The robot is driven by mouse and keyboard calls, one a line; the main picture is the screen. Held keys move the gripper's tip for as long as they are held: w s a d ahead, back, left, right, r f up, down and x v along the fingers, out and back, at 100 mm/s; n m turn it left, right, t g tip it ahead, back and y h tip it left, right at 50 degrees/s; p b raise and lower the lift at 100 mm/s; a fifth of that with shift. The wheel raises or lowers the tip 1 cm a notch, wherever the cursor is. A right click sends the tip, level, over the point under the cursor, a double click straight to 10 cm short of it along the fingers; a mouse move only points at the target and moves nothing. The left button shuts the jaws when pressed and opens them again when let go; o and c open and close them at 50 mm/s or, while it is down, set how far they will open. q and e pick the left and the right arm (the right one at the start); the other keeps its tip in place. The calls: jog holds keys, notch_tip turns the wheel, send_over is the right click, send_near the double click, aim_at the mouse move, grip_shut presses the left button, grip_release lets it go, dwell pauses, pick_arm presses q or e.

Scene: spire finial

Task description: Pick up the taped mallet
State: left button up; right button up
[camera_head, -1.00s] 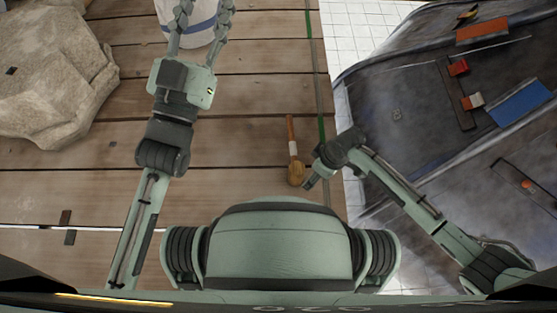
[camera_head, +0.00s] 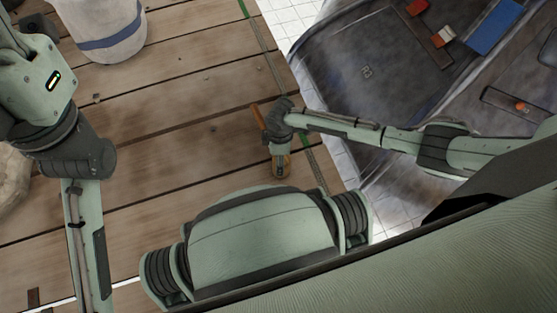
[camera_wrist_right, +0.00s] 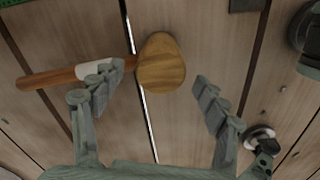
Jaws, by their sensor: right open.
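The taped mallet lies on the wooden deck, with a rounded wooden head, a brown handle and a white band of tape. In the right wrist view its head (camera_wrist_right: 160,62) lies ahead between my fingertips, and its handle (camera_wrist_right: 48,78) points left. My right gripper (camera_wrist_right: 158,73) is open and empty; its left finger covers part of the tape. In the head view the right gripper (camera_head: 280,165) is over the mallet's head, hiding part of it, and the handle (camera_head: 258,116) shows behind. My left gripper's body (camera_head: 42,80) is at the upper left; its fingertips are outside the picture.
A white bucket (camera_head: 105,30) with a blue band stands at the top left. A dark grey sheet (camera_head: 385,75) with a blue block (camera_head: 494,25) and other small items lies at the right. A pale rock (camera_head: 12,175) is at the left edge. The middle deck is clear.

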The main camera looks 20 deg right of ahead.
notch_tip(320, 180, down, 3)
jog(key=shift+r+b, duration=0.2)
jog(key=shift+b, duration=0.1)
jog(key=shift+a, duration=0.1)
jog(key=shift+r, duration=0.1)
jog(key=c, duration=1.4)
